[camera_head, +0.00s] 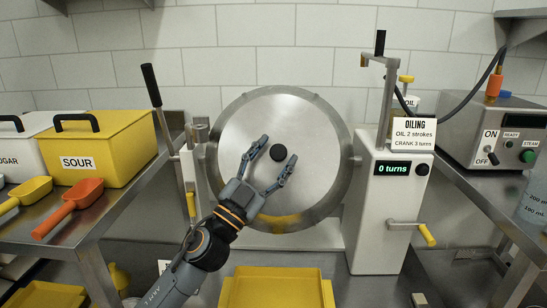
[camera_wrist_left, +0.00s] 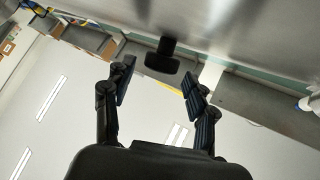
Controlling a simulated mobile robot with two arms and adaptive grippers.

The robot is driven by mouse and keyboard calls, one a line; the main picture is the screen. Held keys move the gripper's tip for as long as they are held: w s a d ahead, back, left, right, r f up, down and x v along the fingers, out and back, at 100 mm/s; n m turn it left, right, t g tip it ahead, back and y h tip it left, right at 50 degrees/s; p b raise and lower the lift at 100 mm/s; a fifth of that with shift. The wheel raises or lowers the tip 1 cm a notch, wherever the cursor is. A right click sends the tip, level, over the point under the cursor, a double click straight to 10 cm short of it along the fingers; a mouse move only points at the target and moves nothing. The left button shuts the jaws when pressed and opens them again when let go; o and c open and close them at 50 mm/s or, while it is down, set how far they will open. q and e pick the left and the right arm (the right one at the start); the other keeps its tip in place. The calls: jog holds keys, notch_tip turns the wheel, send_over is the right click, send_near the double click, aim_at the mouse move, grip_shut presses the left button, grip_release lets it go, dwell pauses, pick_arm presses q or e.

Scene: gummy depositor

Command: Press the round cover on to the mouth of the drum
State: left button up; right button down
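The round cover (camera_head: 247,130) is a brushed metal disc with a small black knob (camera_head: 278,153) at its middle. It sits at the mouth of the drum (camera_head: 345,170), whose metal rim shows around it; whether it is fully seated I cannot tell. My left gripper (camera_head: 274,160) is in front of the cover with its fingers open on either side of the knob. In the left wrist view the knob (camera_wrist_left: 163,57) stands beyond and between the open fingertips, with a gap to each. My right gripper is not in view.
A drive box (camera_head: 388,215) with a crank and a "0 turns" display stands right of the drum. A yellow tray (camera_head: 275,275) lies below. The left table holds a yellow sour bin (camera_head: 115,145) and an orange scoop (camera_head: 70,207). A black-handled lever (camera_head: 152,85) rises left of the drum.

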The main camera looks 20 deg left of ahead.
pick_arm(q)
jog(key=shift+f, duration=0.15)
jog(key=shift+s+a+f, duration=0.15)
jog(key=shift+s+f, duration=0.15)
jog(key=v, duration=1.1)
jog(key=shift+s+r, duration=0.1)
jog(key=shift+r, duration=0.05)
